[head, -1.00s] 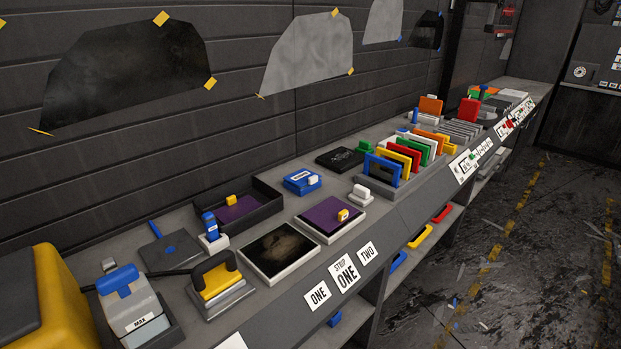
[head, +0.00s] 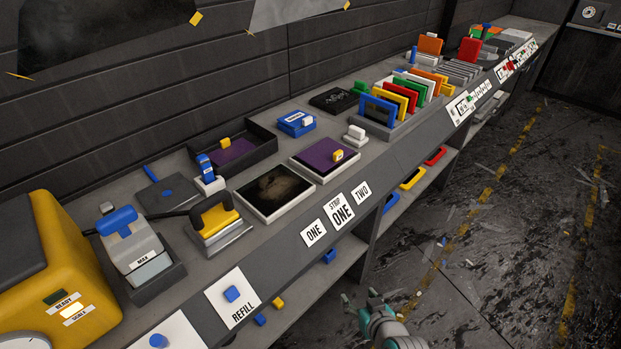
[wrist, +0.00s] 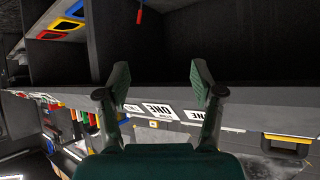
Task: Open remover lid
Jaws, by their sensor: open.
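My gripper (head: 361,302) is low at the bottom of the head view, over the floor in front of the bench. In the wrist view its two fingers (wrist: 160,84) are spread apart with nothing between them. No label reading "remover" is legible. A grey and clear container marked MAX (head: 138,252) with a blue handle on top (head: 117,220) stands on the bench at the left. A small blue box with a labelled top (head: 296,122) sits further back on the bench. Both are well away from my gripper. I cannot tell which one the remover lid belongs to.
A yellow machine (head: 65,275) stands at the left end. Shelves below the front edge hold coloured pieces.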

